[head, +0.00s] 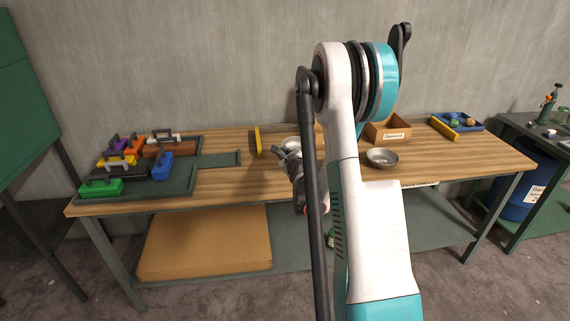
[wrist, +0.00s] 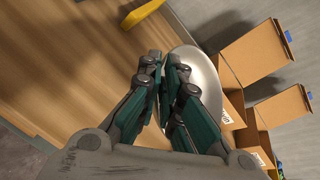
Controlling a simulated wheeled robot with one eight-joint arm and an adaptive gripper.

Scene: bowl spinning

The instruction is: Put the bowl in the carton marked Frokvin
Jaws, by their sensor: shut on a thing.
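A shiny metal bowl (head: 291,142) is at my gripper (head: 285,155), left of my arm in the head view. In the wrist view my gripper (wrist: 165,65) is shut on the rim of this bowl (wrist: 208,78), which looks tilted there. A second metal bowl (head: 382,158) sits upright on the table, right of my arm. An open carton (head: 388,130) with a white label stands behind it. In the wrist view one carton (wrist: 232,108) is just beyond the held bowl and another carton (wrist: 265,140) is beside it. The labels are too small to read, so I cannot tell which is Frokvin.
The wooden table (head: 225,180) has clear room at the front left. A yellow bar (head: 257,142) stands behind the gripper; it also shows in the wrist view (wrist: 140,13). Toolboxes (head: 122,160) crowd the left end. A blue tray (head: 460,121) is at the back right.

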